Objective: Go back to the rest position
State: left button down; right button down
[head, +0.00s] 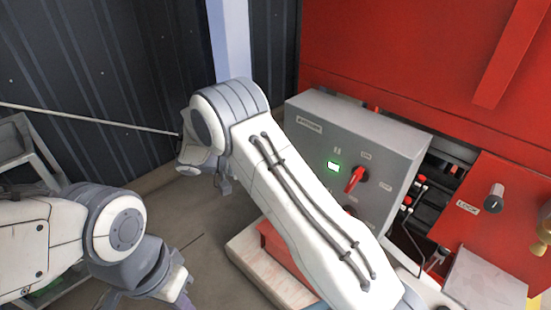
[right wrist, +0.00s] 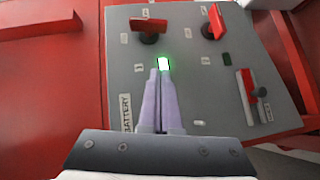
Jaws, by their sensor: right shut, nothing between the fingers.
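My right gripper (right wrist: 160,72) shows in the right wrist view with its two pale fingers together and nothing between them. Its tips point at a grey control panel (right wrist: 190,90) and overlap the area just below its lit green display; I cannot tell whether they touch. In the head view the grey control box (head: 310,140) stands right of centre, with the green display (head: 334,166) and a red rotary switch (head: 355,180). My right arm crosses in front and hides part of the box; the right gripper is not visible there.
In the right wrist view, red switches (right wrist: 148,27) and (right wrist: 214,22) stick out above the fingers, and a red lever (right wrist: 246,88) sits at right. A red cabinet (head: 400,55) stands behind the box. Dark corrugated walls (head: 90,80) are at left; some floor (head: 190,225) is clear.

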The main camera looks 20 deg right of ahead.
jog(key=s+a+r+n+t+y, duration=0.1)
jog(key=s+a+n+t+y, duration=0.1)
jog(key=s+a+n+y, duration=0.4)
jog(key=s+a+r+n+t+y+p, duration=0.1)
jog(key=s+a+n+t+y, duration=0.2)
jog(key=s, duration=1.4)
jog(key=a+n+y, duration=0.3)
jog(key=a+y, duration=0.3)
jog(key=a, duration=0.2)
jog(key=shift+n+t+y, duration=0.3)
jog(key=shift+y, duration=0.1)
jog(key=c, duration=1.4)
grip_release()
jog(key=shift+s+a+r, duration=0.1)
jog(key=shift+s+a, duration=0.15)
jog(key=shift+s, duration=0.1)
jog(key=o, duration=0.6)
jog(key=shift+s+a+n+y, duration=0.1)
jog(key=shift+s+n+y, duration=0.05)
jog(key=shift+n+y, duration=0.15)
jog(key=shift+c, duration=0.2)
